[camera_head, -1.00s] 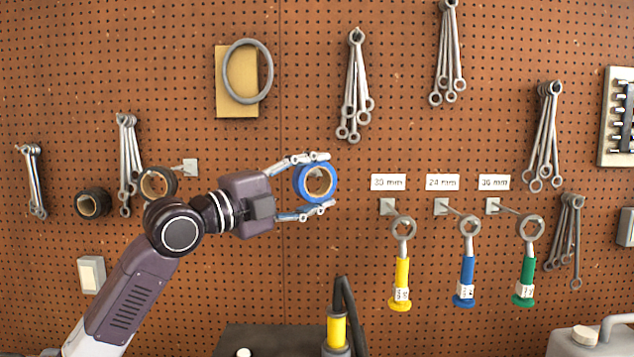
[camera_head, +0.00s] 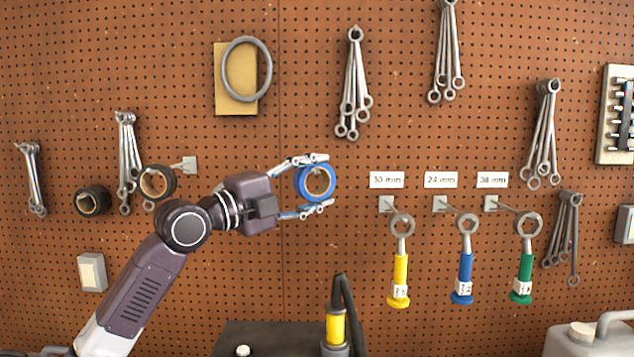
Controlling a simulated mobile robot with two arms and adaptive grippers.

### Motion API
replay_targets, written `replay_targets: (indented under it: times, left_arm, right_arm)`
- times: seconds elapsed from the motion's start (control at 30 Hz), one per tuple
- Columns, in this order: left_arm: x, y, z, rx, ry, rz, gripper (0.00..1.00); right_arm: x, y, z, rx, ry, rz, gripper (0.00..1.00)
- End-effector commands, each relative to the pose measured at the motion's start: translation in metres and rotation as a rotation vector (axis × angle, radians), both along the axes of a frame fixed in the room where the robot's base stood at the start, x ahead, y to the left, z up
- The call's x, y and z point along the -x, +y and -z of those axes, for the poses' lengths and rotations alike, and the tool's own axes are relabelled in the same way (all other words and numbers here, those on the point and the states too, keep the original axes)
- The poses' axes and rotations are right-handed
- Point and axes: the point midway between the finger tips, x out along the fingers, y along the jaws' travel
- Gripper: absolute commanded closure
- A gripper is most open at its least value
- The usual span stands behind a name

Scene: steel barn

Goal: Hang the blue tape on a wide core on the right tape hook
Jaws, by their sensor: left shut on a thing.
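The blue tape (camera_head: 329,186) is a roll with a wide tan core, its open side facing me. My left gripper (camera_head: 316,182) is shut on it, one finger above and one below, and holds it up in front of the pegboard. A darker black roll (camera_head: 93,201) hangs further left. I see no empty tape hook; the board behind my left arm and gripper is partly hidden. My right gripper is not in view.
Three ring wrenches with yellow (camera_head: 400,275), blue (camera_head: 465,272) and green (camera_head: 524,270) handles hang at right under size labels. Bunches of grey wrenches (camera_head: 352,90) hang around. A dark bench top (camera_head: 265,338) is below. The board just right of the blue tape is clear.

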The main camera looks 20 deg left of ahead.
Motion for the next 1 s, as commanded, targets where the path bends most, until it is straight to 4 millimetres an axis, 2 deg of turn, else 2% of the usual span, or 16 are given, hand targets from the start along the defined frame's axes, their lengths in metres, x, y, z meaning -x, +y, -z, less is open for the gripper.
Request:
replay_targets:
  times: [0.27,0.3,0.47,0.8,1.0]
  left_arm:
    - [-0.001,0.002,0.001,0.0,0.003,-0.004,0.72]
    - [-0.001,0.002,0.001,0.0,0.003,-0.004,0.45]
    - [-0.001,0.001,0.001,0.0,0.002,-0.003,0.28]
    - [0.002,0.003,0.001,-0.001,0.002,-0.002,0.27]
    - [0.024,0.019,0.006,-0.003,0.002,-0.005,0.27]
  right_arm:
    - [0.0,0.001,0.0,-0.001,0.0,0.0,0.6]
    - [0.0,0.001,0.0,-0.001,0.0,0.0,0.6]
    - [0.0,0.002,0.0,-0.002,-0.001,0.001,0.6]
    - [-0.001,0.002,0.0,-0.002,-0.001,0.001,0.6]
    - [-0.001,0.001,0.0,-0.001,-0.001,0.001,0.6]
